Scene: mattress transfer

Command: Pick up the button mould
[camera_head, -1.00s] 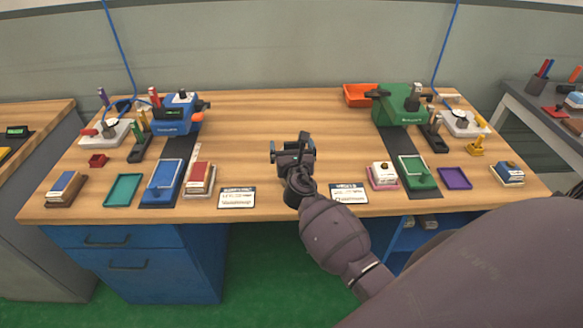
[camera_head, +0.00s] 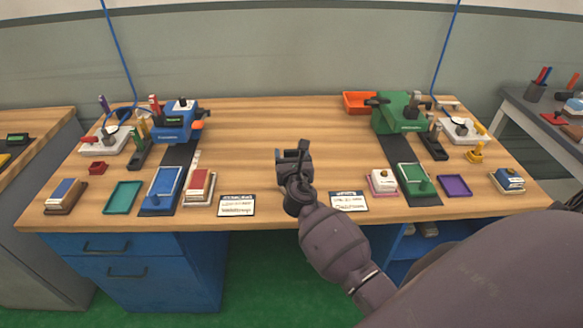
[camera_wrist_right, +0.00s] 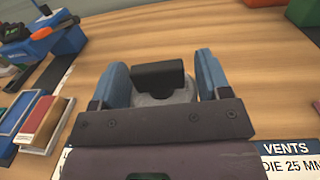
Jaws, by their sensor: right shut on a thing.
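My right gripper (camera_head: 293,157) is over the middle of the bench, its arm reaching in from the lower right. In the right wrist view its blue-padded fingers (camera_wrist_right: 162,82) stand on either side of a black block with a pale grey rounded part (camera_wrist_right: 158,76). The gripper is shut on this piece, which seems to be the button mould. In the head view the gripper mostly hides it. I cannot tell whether it touches the bench top. My left gripper is not in view.
A blue press (camera_head: 176,122) stands back left and a green press (camera_head: 399,113) back right on the wooden bench (camera_head: 250,130). Two label cards (camera_head: 236,205) (camera_head: 348,201) lie at the front edge. Trays and small blocks sit at both sides. The bench centre behind the gripper is clear.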

